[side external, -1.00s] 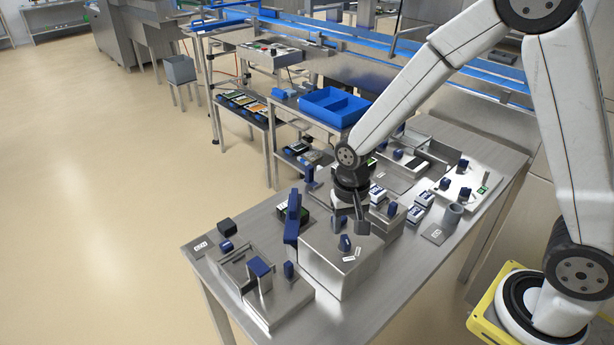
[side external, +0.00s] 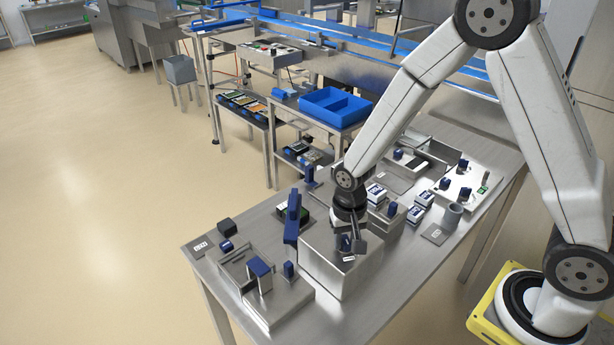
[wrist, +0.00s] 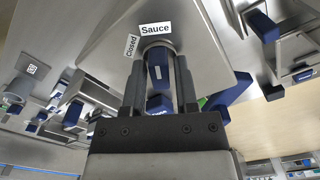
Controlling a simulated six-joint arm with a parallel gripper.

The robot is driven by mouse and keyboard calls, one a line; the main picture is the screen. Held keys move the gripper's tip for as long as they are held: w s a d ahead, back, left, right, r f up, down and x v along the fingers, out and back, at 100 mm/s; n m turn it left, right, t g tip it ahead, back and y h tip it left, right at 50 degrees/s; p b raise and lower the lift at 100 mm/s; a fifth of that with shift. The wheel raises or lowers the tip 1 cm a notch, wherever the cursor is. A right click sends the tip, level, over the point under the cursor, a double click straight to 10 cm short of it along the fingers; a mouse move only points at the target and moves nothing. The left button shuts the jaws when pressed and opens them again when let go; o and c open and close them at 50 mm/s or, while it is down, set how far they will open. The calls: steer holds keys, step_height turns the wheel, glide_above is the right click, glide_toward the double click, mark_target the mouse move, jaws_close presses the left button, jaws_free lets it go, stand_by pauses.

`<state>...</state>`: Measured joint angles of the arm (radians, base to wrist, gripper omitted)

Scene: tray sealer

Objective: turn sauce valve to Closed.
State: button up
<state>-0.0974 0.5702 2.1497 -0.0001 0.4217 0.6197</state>
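The sauce valve is a blue handle (wrist: 159,68) on a round grey base, on top of a steel box (wrist: 108,22) with the labels "Sauce" (wrist: 155,29) and "Closed" (wrist: 131,45). My gripper (wrist: 160,78) has one finger on each side of the handle in the wrist view. The fingers are close to its sides; I cannot tell whether they touch it. In the side view my gripper (side external: 352,244) is down at the top of the steel box (side external: 335,268), and the handle is mostly hidden by the fingers. The valve's pointing direction is not clear.
A tall blue lever (side external: 291,217) stands just left of the box. Smaller blue knobs (side external: 289,270) and a blue-topped steel post (side external: 259,266) are at the table's near left.

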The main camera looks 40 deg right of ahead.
jaws_close()
